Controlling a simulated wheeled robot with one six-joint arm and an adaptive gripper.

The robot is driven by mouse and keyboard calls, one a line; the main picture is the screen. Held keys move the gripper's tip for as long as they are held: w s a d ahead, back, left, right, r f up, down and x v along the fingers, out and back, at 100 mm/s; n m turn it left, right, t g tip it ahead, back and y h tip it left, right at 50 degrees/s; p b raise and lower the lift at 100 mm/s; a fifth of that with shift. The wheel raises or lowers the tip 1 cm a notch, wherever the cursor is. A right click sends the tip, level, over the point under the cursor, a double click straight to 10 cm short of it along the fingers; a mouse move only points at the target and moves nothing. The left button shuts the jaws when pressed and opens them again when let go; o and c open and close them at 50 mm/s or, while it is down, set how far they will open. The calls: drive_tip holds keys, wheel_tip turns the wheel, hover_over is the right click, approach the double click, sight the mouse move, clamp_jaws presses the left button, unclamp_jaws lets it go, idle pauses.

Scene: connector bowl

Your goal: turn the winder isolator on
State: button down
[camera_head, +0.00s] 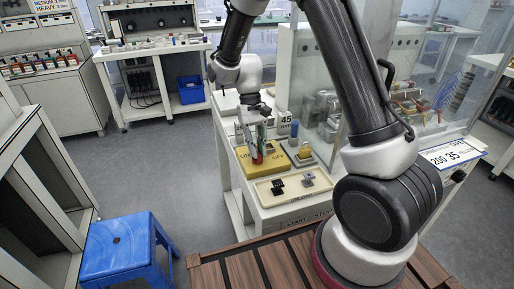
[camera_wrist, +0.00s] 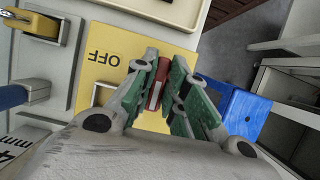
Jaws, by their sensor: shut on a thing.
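The winder isolator's yellow plate (camera_head: 279,163) lies on the bench, with dark lettering on it. In the wrist view the plate (camera_wrist: 122,68) shows the word OFF upside down, left of the lever. The isolator's red lever handle (camera_head: 257,159) stands up from the plate; it also shows in the wrist view (camera_wrist: 155,95). My gripper (camera_wrist: 158,88) has its green-padded fingers closed around this red handle. In the head view my gripper (camera_head: 259,143) reaches down over the plate. The lever's base and part of the plate are hidden by the fingers, and its exact position is unclear.
A cream tray (camera_head: 290,199) with small black and grey connectors lies in front of the plate. A blue post (camera_head: 294,129) and a brass padlock-like piece (camera_head: 305,152) stand close behind and right. A blue stool (camera_head: 122,245) stands on the floor at left.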

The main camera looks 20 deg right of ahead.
drive_tip(key=c, duration=1.4)
unclamp_jaws()
drive_tip(key=shift+c, duration=0.2)
drive_tip(key=v, duration=1.2)
